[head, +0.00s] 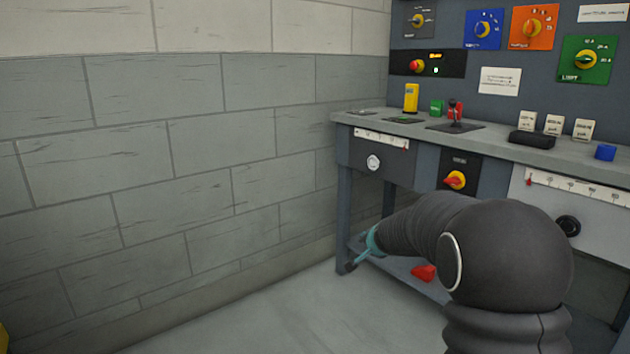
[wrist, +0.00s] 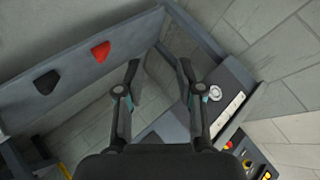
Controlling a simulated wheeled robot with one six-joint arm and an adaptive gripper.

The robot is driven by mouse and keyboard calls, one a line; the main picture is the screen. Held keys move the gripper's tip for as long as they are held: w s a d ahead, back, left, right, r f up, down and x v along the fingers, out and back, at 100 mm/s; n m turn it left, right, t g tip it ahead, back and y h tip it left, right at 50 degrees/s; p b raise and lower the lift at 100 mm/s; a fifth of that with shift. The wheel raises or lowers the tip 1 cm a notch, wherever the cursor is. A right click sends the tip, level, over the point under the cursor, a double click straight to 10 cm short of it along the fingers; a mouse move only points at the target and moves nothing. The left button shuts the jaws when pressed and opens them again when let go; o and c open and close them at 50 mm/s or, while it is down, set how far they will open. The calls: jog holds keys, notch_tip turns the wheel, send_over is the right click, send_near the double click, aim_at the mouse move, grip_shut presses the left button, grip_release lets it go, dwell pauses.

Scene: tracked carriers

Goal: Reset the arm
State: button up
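My gripper (wrist: 159,66) is open in the wrist view, with its two dark fingers apart and nothing between them. Bare floor and part of the bench frame show behind the fingers. In the head view my dark arm reaches left and away, low in front of the bench. My gripper (head: 360,258) shows there only as a small teal and dark end by the bench's left leg, below the tabletop. I cannot tell from these frames whether it touches the leg or the lower shelf.
The control bench (head: 490,143) carries switches, blocks and labels, with a panel of coloured knobs (head: 485,29) behind. A red piece (head: 424,273) lies on the lower shelf; it also shows in the wrist view (wrist: 101,51) beside a dark piece (wrist: 47,82). Floor (head: 270,318) at left is clear.

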jog(key=s+a+r+n+g+p, duration=0.1)
jog(key=s+n+g, duration=0.25)
jog(key=s, duration=1.25)
jog(key=s+a+r+n+g+p, duration=0.1)
jog(key=s+r+n+g, duration=0.3)
jog(key=s, duration=1.2)
jog(key=s+d+r+n+t+p, duration=0.1)
jog(key=s+r, duration=0.1)
jog(key=s, duration=0.5)
jog(key=s+d+r+n+t+p, duration=0.1)
jog(key=s+r, duration=0.1)
jog(key=s, duration=0.5)
jog(key=shift+s+d+r+h+p, duration=0.15)
jog(key=shift+s+d+h+p, duration=0.15)
jog(key=shift+s, duration=0.1)
jog(key=shift+o, duration=0.4)
jog(key=shift+a+t, duration=0.1)
jog(key=shift+t, duration=0.15)
